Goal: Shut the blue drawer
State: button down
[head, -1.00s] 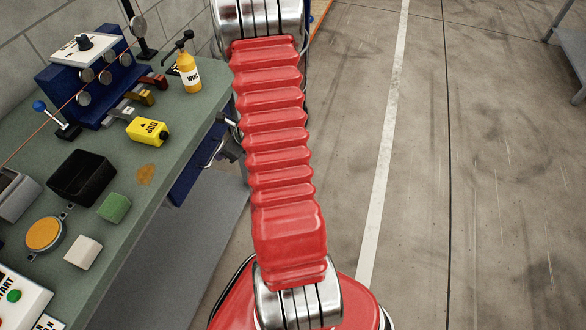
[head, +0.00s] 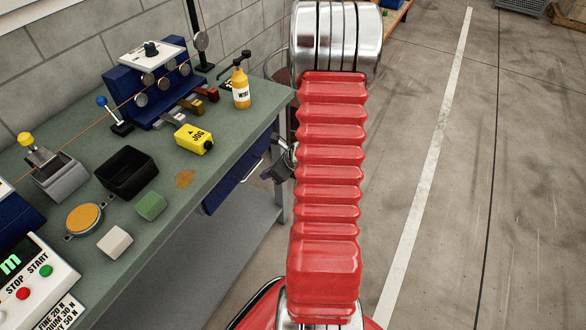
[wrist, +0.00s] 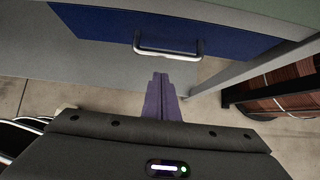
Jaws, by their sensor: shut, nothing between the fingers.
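The blue drawer (head: 232,183) sits under the near edge of the green workbench in the head view, with a pale bar handle (head: 252,170). In the wrist view the blue drawer front (wrist: 100,22) spans the top, with its silver handle (wrist: 168,50) in the middle. How far the drawer stands out is hard to tell. My gripper (head: 267,174) shows partly from behind my red arm, just right of the drawer. In the wrist view my gripper (wrist: 160,76) is shut and empty, its dark fingers pointing toward the handle, their tips a little below it in the picture.
A grey lower shelf (head: 225,245) lies under the drawer.

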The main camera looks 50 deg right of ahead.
jog(key=v, duration=1)
jog(key=shift+s, duration=0.3)
jog(key=s+a+r+n, duration=0.2)
jog(key=a+r+n, duration=0.5)
jog(key=a+n, duration=0.3)
jog(key=s+a+r+n+g+h, duration=0.1)
jog(key=s+a+r+n, duration=0.1)
jog(key=a+r+n, duration=0.6)
jog(key=s+a+r+n+g, duration=0.1)
jog(key=a+r+n, duration=0.6)
jog(key=a+n, duration=0.7)
jog(key=shift+s+a+n, duration=0.25)
jog(key=shift+s+n, duration=0.55)
jog(key=shift+n, duration=0.2)
jog(key=shift+r, duration=0.15)
